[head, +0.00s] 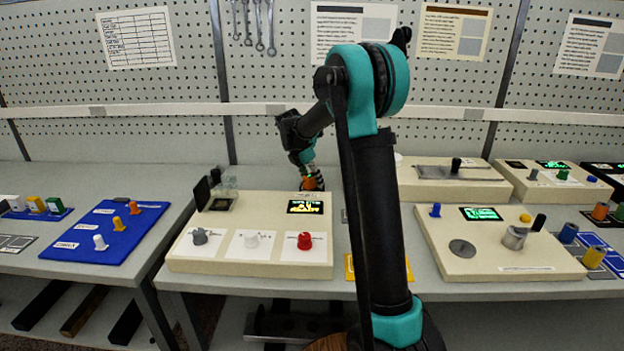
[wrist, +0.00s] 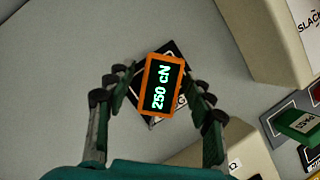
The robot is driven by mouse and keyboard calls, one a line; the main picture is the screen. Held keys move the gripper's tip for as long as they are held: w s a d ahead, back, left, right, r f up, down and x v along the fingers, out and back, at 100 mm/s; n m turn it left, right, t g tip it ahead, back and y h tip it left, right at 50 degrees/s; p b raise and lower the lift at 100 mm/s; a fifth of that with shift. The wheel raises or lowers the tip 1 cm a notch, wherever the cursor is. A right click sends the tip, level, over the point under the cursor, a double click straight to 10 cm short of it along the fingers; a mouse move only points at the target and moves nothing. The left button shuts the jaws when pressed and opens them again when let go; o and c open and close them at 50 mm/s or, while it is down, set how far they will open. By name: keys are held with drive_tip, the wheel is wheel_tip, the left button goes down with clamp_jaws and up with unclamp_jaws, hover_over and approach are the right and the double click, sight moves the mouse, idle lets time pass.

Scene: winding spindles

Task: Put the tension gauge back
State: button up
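The tension gauge (wrist: 162,88) is a small orange-framed box with a dark display reading 250 cN in the wrist view. It sits slightly tilted over a dark square marker (wrist: 178,54) with partly covered white lettering on the grey bench. My gripper (wrist: 161,84) is open, its fingers on either side of the gauge with a small gap at each side. In the head view my gripper (head: 308,172) reaches down behind the cream console, and a bit of orange (head: 313,183) shows at its tip. The rest of the gauge there is hidden.
Another cream console (head: 500,262) stands to the right. In the wrist view, a cream housing (wrist: 262,40) and a green block (wrist: 298,124) lie to the right; bare bench (wrist: 60,60) lies left.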

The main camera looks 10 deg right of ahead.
drive_tip(key=v, duration=1.2)
